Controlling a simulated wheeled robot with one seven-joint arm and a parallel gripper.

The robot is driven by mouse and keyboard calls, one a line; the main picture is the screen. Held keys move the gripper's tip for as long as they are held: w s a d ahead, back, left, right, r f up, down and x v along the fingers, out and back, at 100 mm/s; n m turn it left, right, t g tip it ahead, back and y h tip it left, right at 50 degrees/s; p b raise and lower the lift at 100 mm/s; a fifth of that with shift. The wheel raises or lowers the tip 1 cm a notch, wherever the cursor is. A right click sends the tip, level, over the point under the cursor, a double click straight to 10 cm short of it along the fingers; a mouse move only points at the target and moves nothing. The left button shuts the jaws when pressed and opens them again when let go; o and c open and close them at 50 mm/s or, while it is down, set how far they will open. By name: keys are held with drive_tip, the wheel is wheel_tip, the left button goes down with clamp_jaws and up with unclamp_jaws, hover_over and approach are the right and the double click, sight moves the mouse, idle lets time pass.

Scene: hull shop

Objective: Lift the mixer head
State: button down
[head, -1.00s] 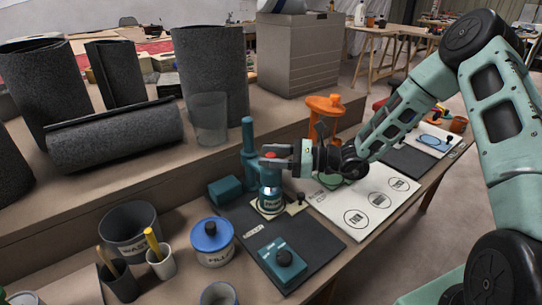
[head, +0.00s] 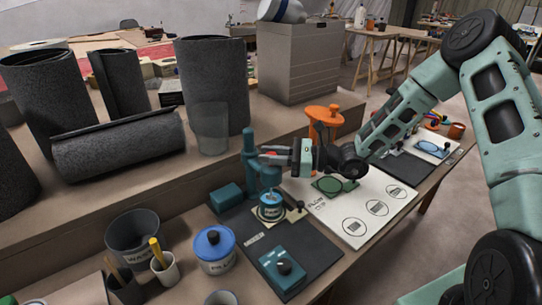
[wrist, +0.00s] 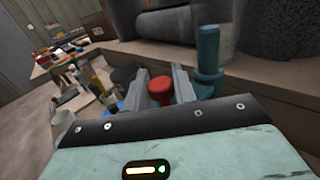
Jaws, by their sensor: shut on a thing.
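The teal mixer stand has an upright column (head: 249,146) and a mixer head (head: 269,180) with a red knob on top. My gripper (head: 270,157) is closed around the red knob from the right. In the wrist view the red knob (wrist: 160,90) sits between my two grey fingers (wrist: 162,84), with the teal column (wrist: 208,55) just to its right.
A teal box with a black knob (head: 283,269) sits on the dark mat in front. A blue-lidded pot (head: 214,250) and a waste bin (head: 133,233) stand left. A white board (head: 375,200) lies right, and an orange stand (head: 323,120) rises behind my gripper.

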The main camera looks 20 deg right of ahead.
wheel_tip(320, 180, up, 8)
drive_tip(key=p, duration=0.5)
drive_tip(key=shift+f, duration=0.2)
drive_tip(key=c, duration=1.2)
unclamp_jaws()
drive_tip(key=shift+d, duration=0.1)
drive_tip(key=shift+s+d, duration=0.15)
drive_tip(key=shift+d, duration=0.1)
drive_tip(key=v, duration=1.6)
drive_tip(key=shift+s+d, duration=0.2)
drive_tip(key=shift+d, duration=0.15)
